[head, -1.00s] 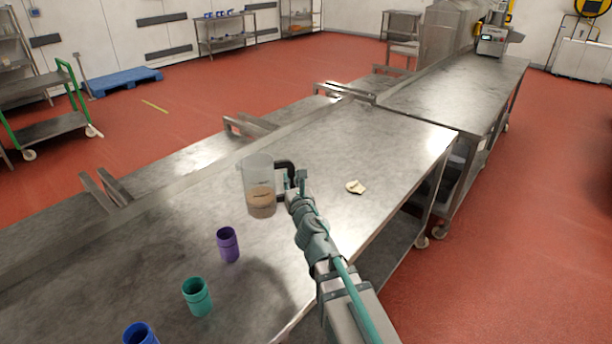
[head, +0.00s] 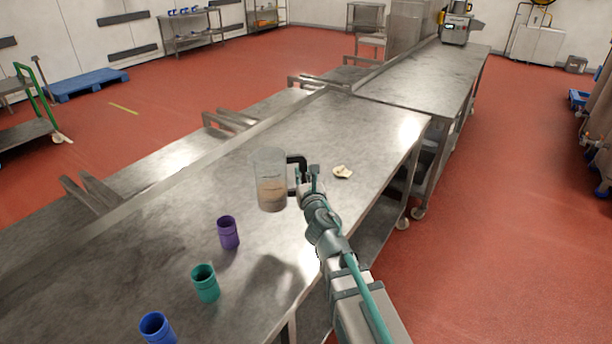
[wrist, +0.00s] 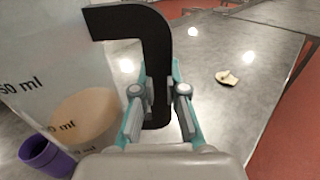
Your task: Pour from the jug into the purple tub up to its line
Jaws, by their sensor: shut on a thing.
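The clear jug (head: 270,180) holds brown contents in its lower part and is upright, held above the steel table. My gripper (head: 308,180) is shut on its black handle; in the wrist view my gripper (wrist: 158,105) has a finger on each side of the handle (wrist: 150,50). The jug's wall with ml marks (wrist: 50,70) fills the left of that view. The purple tub (head: 228,233) stands upright on the table, below and left of the jug. It also shows in the wrist view (wrist: 45,155) at lower left. Its line and inside cannot be made out.
A teal tub (head: 205,284) and a blue tub (head: 156,328) stand on the table nearer the front left. A pale scrap (head: 342,172) lies right of the jug. The steel table (head: 370,130) is otherwise mostly clear.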

